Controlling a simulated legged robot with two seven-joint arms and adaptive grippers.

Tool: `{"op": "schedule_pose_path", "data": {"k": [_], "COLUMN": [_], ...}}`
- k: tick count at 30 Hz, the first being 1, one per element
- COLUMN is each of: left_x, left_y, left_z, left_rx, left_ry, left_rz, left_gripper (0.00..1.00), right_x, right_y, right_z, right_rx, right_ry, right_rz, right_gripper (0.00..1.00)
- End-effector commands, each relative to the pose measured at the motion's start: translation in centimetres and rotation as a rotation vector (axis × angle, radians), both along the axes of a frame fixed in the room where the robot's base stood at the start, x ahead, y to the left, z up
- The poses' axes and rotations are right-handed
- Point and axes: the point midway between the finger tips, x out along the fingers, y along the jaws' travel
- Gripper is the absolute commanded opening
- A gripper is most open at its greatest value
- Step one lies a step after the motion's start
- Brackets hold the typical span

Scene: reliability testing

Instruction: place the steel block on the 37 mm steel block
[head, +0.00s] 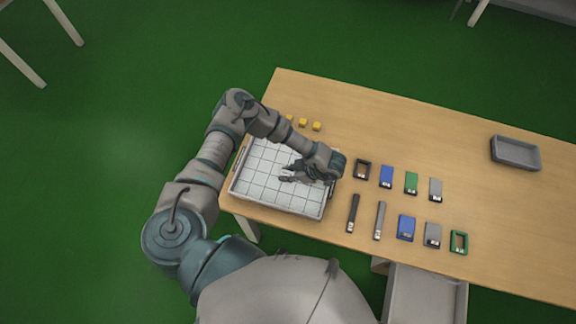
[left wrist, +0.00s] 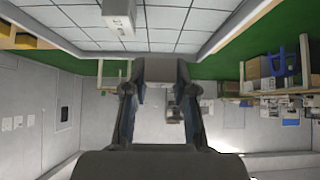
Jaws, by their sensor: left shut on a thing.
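My left gripper (head: 288,177) is over the gridded tray (head: 262,194), at the tray's right half. In the left wrist view the gripper (left wrist: 156,78) is shut on a grey steel block (left wrist: 157,68), held between its fingertips. A second light grey block with a small label (left wrist: 119,16) shows at the top of that view, on the tray's grid, apart from the held block; it seems to be the 37 mm steel block. In the head view, the gripper and arm make both blocks hard to tell apart. My right gripper is not in view.
Right of the tray lie labelled blue (head: 386,176), green (head: 411,183) and grey (head: 435,189) pieces, two long bars (head: 380,220) and open frames (head: 362,169). Small yellow cubes (head: 317,127) lie behind the tray. A grey bin (head: 515,153) stands far right. The table's back middle is clear.

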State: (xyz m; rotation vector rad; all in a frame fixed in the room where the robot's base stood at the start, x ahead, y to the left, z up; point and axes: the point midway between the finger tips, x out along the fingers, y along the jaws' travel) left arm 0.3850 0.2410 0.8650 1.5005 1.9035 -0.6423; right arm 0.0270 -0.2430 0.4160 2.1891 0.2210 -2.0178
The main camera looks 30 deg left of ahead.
Motion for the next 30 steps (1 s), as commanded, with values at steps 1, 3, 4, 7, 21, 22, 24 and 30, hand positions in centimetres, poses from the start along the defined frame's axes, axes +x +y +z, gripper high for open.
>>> {"op": "schedule_pose_path", "data": {"k": [1,3,4,7,21,22,24,30], "left_x": [1.1,2.2,2.5,3.2,4.1,4.1,4.1,4.0], "left_y": [0.5,1.1,1.3,1.6,2.0,2.0,2.0,2.0], "left_z": [0.0,-0.1,-0.2,-0.3,-4.2,-4.2,-4.2,-4.4], "left_rx": [0.003,0.001,0.0,0.0,-0.004,-0.004,-0.005,-0.005], "left_ry": [-0.004,-0.003,-0.002,-0.001,0.0,0.001,0.002,0.004], "left_rz": [0.003,0.001,0.001,-0.001,-0.004,-0.004,-0.004,-0.003], "left_gripper": [0.0,0.0,0.0,0.0,0.0,0.0,0.0,0.52], "right_x": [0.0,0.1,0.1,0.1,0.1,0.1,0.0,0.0], "right_y": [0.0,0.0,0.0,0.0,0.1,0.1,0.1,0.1], "right_z": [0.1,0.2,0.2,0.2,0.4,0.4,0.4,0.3], "right_rx": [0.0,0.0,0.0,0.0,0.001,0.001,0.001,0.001], "right_ry": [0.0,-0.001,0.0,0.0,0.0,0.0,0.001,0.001], "right_rz": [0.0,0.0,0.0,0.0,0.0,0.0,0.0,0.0], "right_gripper": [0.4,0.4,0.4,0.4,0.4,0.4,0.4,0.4]}}
